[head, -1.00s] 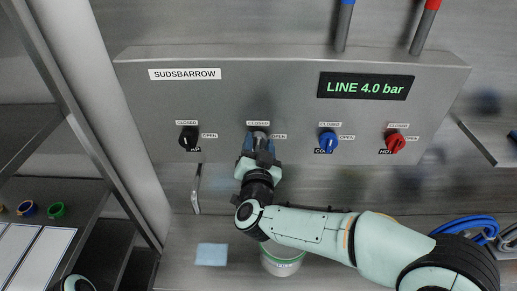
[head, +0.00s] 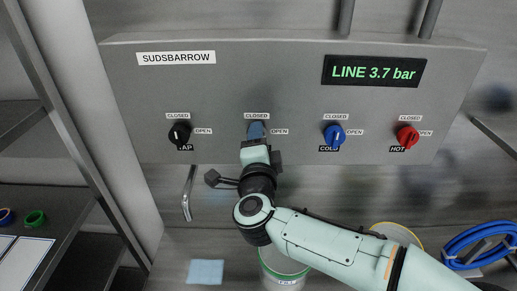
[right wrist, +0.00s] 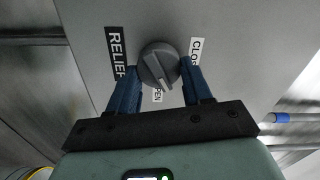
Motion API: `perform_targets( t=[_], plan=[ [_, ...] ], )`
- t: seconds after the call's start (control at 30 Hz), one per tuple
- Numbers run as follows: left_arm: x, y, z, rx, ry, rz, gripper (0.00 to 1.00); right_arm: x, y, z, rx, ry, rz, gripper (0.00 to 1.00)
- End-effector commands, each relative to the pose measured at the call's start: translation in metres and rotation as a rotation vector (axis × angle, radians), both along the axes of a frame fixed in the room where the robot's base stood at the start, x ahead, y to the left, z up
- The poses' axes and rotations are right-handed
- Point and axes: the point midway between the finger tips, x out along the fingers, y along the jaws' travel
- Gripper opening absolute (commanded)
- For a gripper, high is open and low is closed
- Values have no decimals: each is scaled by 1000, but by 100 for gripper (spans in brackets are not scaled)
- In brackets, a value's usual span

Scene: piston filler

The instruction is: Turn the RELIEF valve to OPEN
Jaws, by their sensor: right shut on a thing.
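The RELIEF valve is a round grey knob (right wrist: 159,64) with a raised grip bar. In the right wrist view its white pointer mark points down, close to the OPEN label (right wrist: 158,95) and away from the CLOSED label (right wrist: 194,53). The RELIEF label (right wrist: 117,52) is at its left. My right gripper (right wrist: 161,80) is shut on the knob, one blue finger on each side. In the head view my right gripper (head: 256,132) covers the knob, below a CLOSED label and left of an OPEN label (head: 279,131). My left gripper is not in view.
A black TAP knob (head: 179,134), blue COLD knob (head: 335,135) and red HOT knob (head: 408,137) share the panel (head: 290,95). The display (head: 374,72) reads LINE 3.7 bar. A spout (head: 188,193) hangs at left; a bucket (head: 285,282) stands below my right arm.

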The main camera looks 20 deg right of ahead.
Motion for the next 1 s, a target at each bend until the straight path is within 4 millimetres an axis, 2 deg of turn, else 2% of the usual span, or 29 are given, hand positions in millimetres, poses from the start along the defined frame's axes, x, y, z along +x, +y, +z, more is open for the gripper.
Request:
perform_targets(
  t=[0.1, 0.5, 1.0],
  plan=[
    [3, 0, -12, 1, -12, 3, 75, 0, 0, -4, 106, -29, 2, 19],
    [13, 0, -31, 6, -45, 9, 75, 0, 0, -5, 381, -107, 2, 19],
    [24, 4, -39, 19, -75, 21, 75, 0, 1, -3, 488, -138, 2, 19]
  ],
)
